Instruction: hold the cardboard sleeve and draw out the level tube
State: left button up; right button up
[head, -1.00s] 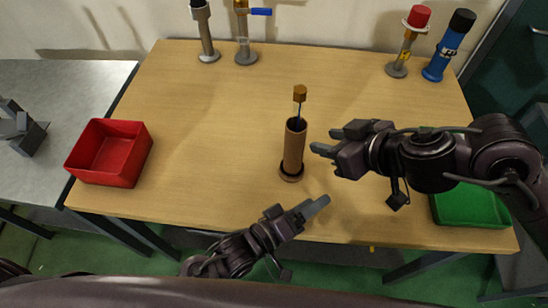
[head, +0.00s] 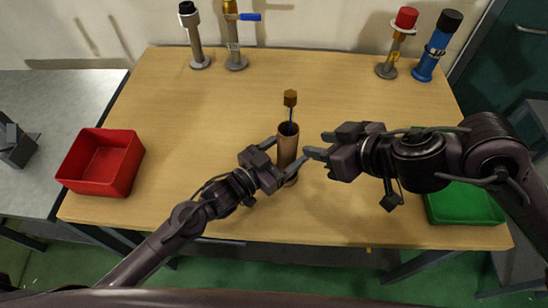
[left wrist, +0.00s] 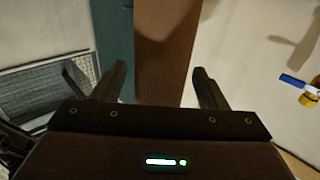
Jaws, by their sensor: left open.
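The brown cardboard sleeve (head: 287,146) stands upright near the table's middle. The level tube (head: 290,115) shows as a thin dark rod rising from its mouth, with a brown knob (head: 290,98) on top; its lower part is hidden inside. My left gripper (head: 286,156) is open, its fingers on either side of the sleeve. In the left wrist view the sleeve (left wrist: 165,50) rises between the open fingers, with gaps on both sides. My right gripper (head: 318,145) is just right of the sleeve, its fingers apart and empty, lower than the knob in the picture.
A red bin (head: 101,163) stands at the table's left and a green bin (head: 465,205) at the right, partly behind my right arm. Several capped cylinders, including a blue one (head: 432,53), stand along the back edge. The middle back of the table (head: 300,60) is clear.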

pick_arm(q)
jog(key=shift+x, duration=1)
jog(key=shift+c, duration=0.2)
grip_shut()
